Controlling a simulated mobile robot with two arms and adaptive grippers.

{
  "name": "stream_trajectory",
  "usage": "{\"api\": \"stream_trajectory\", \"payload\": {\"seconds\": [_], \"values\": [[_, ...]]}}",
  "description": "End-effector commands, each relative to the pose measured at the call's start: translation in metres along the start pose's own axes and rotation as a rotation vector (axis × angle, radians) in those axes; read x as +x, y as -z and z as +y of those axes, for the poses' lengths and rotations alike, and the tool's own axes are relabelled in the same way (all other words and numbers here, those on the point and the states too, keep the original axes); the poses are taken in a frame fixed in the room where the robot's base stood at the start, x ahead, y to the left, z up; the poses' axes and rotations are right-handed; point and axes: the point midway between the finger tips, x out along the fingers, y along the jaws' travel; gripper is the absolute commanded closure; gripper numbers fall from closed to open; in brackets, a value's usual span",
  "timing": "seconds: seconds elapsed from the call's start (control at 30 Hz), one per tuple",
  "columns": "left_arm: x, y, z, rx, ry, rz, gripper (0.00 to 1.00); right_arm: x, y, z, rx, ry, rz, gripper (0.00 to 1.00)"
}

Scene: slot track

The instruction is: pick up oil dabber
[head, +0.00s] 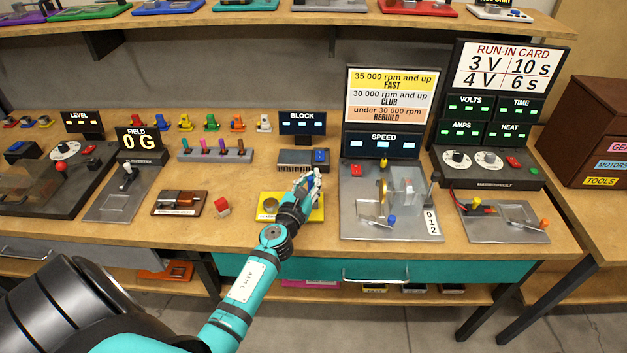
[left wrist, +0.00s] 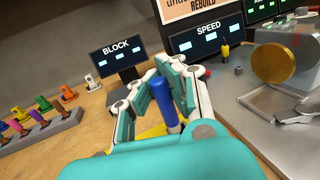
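The oil dabber appears to be the blue-topped stick (left wrist: 160,102) between the fingers of my left gripper (left wrist: 168,85) in the left wrist view. It stands slightly tilted there, its lower end hidden by the hand. In the head view my left gripper (head: 312,188) is over the right part of a yellow tray (head: 268,217) and covers most of the dabber. The fingers flank the dabber closely; I cannot tell whether both touch it. My right gripper is in neither view.
A small round brass cup (head: 270,205) sits on the tray's left part. The grey speed stand (head: 375,222) with its brass disc is close on the right. The block device (head: 300,160) stands just behind.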

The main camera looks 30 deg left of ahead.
Motion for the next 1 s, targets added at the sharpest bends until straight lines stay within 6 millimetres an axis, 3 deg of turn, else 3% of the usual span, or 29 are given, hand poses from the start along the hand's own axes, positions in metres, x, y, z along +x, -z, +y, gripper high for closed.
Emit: {"api": "stream_trajectory", "payload": {"seconds": [0.3,0.5,0.7,1.0], "values": [[-0.079,0.001,0.041,0.006,-0.003,0.009,1.00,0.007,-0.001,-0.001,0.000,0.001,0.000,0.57],[-0.116,-0.004,0.059,0.003,-0.001,0.008,1.00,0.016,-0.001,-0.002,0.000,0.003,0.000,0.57],[-0.133,-0.008,0.068,0.001,-0.002,0.007,1.00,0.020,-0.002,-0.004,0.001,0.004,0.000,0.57],[-0.136,-0.010,0.069,0.000,-0.002,0.006,1.00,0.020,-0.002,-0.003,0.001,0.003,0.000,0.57]]}}
